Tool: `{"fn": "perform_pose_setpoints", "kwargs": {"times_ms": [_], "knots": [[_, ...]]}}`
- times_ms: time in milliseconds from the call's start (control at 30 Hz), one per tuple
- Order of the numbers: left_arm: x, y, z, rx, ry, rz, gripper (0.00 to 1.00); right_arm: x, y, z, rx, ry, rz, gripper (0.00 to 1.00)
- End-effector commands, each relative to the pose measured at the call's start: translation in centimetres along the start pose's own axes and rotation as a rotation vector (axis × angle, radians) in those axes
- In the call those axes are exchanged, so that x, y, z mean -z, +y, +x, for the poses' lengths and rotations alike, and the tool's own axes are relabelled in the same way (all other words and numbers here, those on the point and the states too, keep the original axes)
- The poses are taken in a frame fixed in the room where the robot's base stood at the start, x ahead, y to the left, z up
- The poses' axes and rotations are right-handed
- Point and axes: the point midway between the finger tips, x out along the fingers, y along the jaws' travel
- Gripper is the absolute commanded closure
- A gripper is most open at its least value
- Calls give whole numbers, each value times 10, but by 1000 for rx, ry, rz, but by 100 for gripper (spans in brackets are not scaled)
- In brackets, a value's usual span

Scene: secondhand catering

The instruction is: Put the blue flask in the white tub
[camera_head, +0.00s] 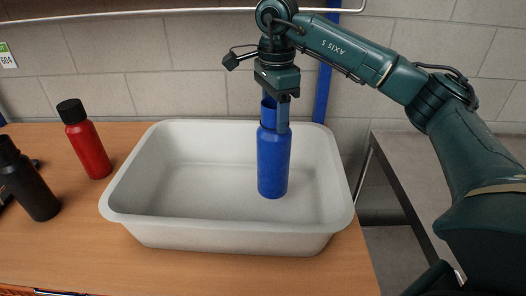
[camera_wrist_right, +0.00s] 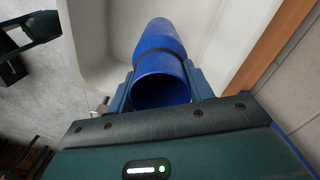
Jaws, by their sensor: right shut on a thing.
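The blue flask (camera_head: 273,163) is upright in the head view, inside the outline of the white tub (camera_head: 180,224), right of its middle. My right gripper (camera_head: 275,112) points down from above and is shut on the flask's neck. In the right wrist view the flask (camera_wrist_right: 160,58) sits between the two fingers of my right gripper (camera_wrist_right: 160,88), with its open-looking top end towards the camera. The white tub (camera_wrist_right: 211,32) lies behind it there. Whether the flask's base touches the tub floor I cannot tell. My left gripper is not in view.
A red flask (camera_head: 87,146) with a black cap and a black flask (camera_head: 28,184) stand on the wooden table (camera_head: 75,240) left of the tub. A grey metal table (camera_head: 405,170) is at the right. A tiled wall (camera_head: 120,50) with a rail is behind.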

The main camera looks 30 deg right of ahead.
Motion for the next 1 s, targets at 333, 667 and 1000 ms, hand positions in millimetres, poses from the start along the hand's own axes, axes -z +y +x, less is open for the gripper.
{"fn": "perform_pose_setpoints", "kwargs": {"times_ms": [333, 667, 1000], "knots": [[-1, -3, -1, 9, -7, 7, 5, 0, 0, 35, 0, 0, 0, 100], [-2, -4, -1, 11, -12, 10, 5, 0, 0, 52, 3, -2, -1, 100], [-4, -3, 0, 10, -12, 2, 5, 0, 0, 56, 1, -1, -1, 35]]}}
